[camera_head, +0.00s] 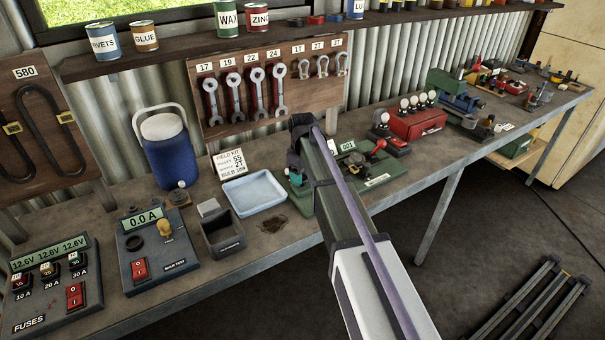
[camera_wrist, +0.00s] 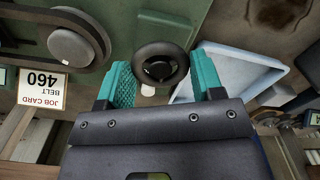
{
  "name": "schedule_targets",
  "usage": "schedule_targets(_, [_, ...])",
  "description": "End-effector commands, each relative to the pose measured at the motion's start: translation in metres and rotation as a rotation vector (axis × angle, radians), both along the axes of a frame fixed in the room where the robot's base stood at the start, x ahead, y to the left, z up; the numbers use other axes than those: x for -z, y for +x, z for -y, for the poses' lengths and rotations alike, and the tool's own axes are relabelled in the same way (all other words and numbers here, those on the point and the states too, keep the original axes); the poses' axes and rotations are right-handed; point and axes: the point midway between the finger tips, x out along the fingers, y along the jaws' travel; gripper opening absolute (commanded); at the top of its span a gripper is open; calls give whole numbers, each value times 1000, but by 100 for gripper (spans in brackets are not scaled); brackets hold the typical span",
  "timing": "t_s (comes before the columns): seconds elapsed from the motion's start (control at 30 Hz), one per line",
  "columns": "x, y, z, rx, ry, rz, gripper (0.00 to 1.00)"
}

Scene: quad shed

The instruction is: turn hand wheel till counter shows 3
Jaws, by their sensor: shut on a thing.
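The black hand wheel (camera_wrist: 160,64) sits between my gripper's two teal fingers in the wrist view. My gripper (camera_wrist: 163,82) is shut on the wheel, one finger at each side of its rim. In the head view my gripper (camera_head: 297,178) is at the left end of a green machine (camera_head: 385,179), and the wheel is hidden there or too small to make out. The machine's counter (camera_head: 348,146) appears to read 001. A lever with a red knob (camera_head: 380,144) stands on the machine.
A pale blue tray (camera_head: 254,191) lies just left of my gripper on the bench, with a dark open box (camera_head: 222,234) beyond it. A job card (camera_wrist: 42,89) reads BELT 460. A red case with bulbs (camera_head: 414,122) stands right of the machine. Wrenches hang on the board (camera_head: 270,85) behind.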

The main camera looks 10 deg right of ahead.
Motion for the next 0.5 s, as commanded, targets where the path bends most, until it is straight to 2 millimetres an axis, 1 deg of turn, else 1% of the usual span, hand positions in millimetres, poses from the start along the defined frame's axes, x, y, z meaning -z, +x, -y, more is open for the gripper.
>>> schedule_targets(0.17, [0,-1,0,1,-1,-1,37])
schedule_targets(0.2, [0,-1,0,1,0,-1,64])
schedule_targets(0.43, [0,0,0,1,-1,-1,86])
schedule_targets(0.5, [0,0,0,1,-1,-1,86])
